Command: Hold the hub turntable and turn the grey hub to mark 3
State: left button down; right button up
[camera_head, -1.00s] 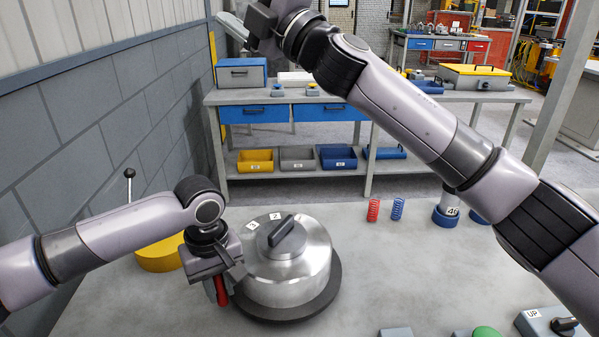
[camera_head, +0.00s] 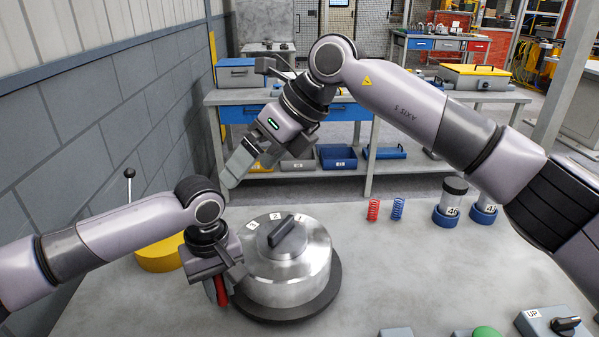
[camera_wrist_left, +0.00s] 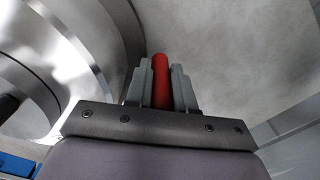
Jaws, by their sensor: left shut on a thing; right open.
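The hub turntable (camera_head: 285,312) is a dark round base on the bench with a silver-grey drum, the hub (camera_head: 290,268), on it. A dark bar (camera_head: 281,233) lies across the hub's top, pointing up and right, near small white number tags (camera_head: 275,216). My left gripper (camera_head: 220,290) is shut on a red handle at the turntable's left side. The red handle (camera_wrist_left: 161,78) stands between the fingers in the left wrist view. My right gripper (camera_head: 237,165) is open and empty, above and behind the hub, fingers pointing down-left.
A yellow round thing (camera_head: 160,254) stands behind my left arm. A red spring (camera_head: 373,210) and a blue spring (camera_head: 397,208) stand to the right, near two blue-based cylinders (camera_head: 447,215). A switch box marked UP (camera_head: 548,323) is at front right.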

aim_at(282, 224)
jog(key=w+d+f+h, duration=0.1)
jog(key=d+f+h, duration=0.25)
jog(key=d, duration=0.35)
jog(key=shift+h, duration=0.45)
jog(key=x, duration=1.1)
jog(key=shift+w+a+f, duration=0.2)
jog(key=shift+w+a, duration=0.05)
jog(key=c, duration=1.3)
jog(key=n, duration=0.2)
jog(key=n+g, duration=0.1)
jog(key=n, duration=0.1)
jog(key=shift+w+r+n+y, duration=0.1)
jog(key=shift+w+n+y, duration=0.1)
jog(key=shift+n+y, duration=0.15)
jog(key=n+g, duration=0.1)
jog(key=n, duration=0.5)
jog(key=shift+w+g, duration=0.1)
jog(key=shift+g, duration=0.3)
jog(key=shift+d, duration=0.1)
